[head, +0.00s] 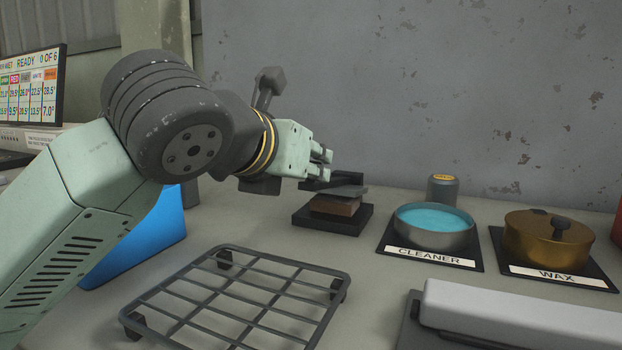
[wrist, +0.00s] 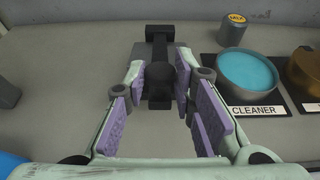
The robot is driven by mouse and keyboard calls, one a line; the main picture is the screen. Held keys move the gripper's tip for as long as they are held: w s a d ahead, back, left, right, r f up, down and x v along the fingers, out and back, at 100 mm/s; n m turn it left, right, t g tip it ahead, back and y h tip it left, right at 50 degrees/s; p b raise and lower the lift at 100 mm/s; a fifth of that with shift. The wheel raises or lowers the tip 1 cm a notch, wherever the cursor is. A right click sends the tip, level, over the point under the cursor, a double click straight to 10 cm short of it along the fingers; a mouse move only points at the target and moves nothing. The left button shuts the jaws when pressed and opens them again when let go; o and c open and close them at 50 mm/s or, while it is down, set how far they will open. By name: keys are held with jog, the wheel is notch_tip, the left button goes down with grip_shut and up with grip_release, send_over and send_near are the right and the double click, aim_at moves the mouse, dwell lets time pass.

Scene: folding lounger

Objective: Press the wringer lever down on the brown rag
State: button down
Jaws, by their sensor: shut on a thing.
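The wringer (head: 355,219) is a dark press with a flat base on the counter. The brown rag (head: 335,207) lies on the base, under the dark upper plate (head: 347,191). The plate looks close to or touching the rag; I cannot tell how hard it presses. My gripper (head: 325,162) is at the wringer's upper part, above the rag. In the wrist view my gripper (wrist: 170,80) has its purple pads closed around the dark knob of the wringer lever (wrist: 160,74). The rag is hidden in the wrist view.
A bowl of blue cleaner (head: 434,221), a brown wax pot (head: 547,240) and a small dark can (head: 443,188) stand to the right. A wire rack (head: 240,300) is in front. A blue object (head: 140,240) is behind my arm, with a display (head: 30,88) at far left.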

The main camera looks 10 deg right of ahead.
jog(key=shift+s+a+f+b, duration=0.15)
jog(key=shift+s+f+b, duration=0.05)
jog(key=shift+f+b, duration=0.45)
jog(key=shift+s+a+f+b, duration=0.1)
jog(key=shift+s+f+b, duration=0.05)
jog(key=shift+f+b, duration=0.5)
jog(key=c, duration=1.4)
grip_release()
jog(key=shift+o, duration=0.2)
jog(key=shift+r, duration=0.1)
jog(key=v, duration=1.2)
